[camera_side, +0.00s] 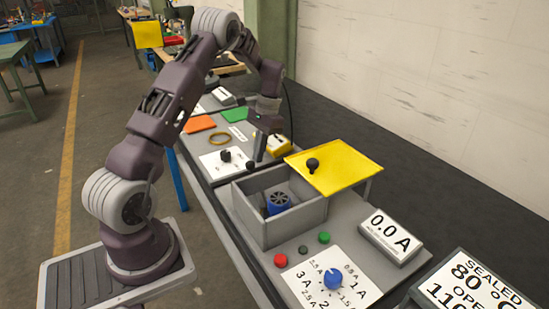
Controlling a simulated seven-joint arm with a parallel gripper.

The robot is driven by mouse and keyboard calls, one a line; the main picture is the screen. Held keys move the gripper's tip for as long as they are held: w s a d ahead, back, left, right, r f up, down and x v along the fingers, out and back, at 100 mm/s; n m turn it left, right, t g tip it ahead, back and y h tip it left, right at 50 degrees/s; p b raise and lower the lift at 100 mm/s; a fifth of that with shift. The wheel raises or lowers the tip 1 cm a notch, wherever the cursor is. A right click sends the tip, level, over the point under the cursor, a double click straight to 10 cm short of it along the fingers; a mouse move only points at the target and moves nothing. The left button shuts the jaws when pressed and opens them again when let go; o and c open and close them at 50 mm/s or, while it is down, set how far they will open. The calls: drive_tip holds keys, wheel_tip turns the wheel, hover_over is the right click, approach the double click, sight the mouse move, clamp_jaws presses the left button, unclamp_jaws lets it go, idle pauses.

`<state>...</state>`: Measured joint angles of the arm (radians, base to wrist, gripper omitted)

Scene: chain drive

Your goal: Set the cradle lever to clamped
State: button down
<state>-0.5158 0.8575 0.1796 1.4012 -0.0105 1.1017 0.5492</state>
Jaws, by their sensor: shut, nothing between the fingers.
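My gripper (259,155) points down over the bench, at the far left corner of an open grey box. Its fingers look shut with nothing between them. A white plate (211,162) with a black knob (225,155) lies just left of my gripper. Another small black knob (250,165) shows close beside the fingertips; I cannot tell if they touch. I cannot tell which part is the cradle lever or read its setting. A blue round part with a dark finned top (278,204) sits inside the grey box (290,232).
In front are a red button (281,260), a green button (324,237), a blue dial (333,280) and a 0.0 A display (390,238).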

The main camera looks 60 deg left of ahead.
drive_tip(key=shift+s+a+n+h, duration=0.25)
drive_tip(key=shift+s+n, duration=0.15)
drive_tip(key=shift+n, duration=0.3)
drive_tip(key=shift+s+a+n+h, duration=0.2)
drive_tip(key=shift+s+n, duration=0.2)
drive_tip(key=shift+n, duration=0.3)
drive_tip(key=w, duration=0.1)
drive_tip(key=w+a, duration=0.1)
drive_tip(key=w, duration=0.2)
drive_tip(key=shift+w+a+r, duration=0.15)
drive_tip(key=shift+a+r, duration=0.1)
drive_tip(key=d+v, duration=0.1)
drive_tip(key=v, duration=0.8)
drive_tip(key=shift+a+r, duration=0.3)
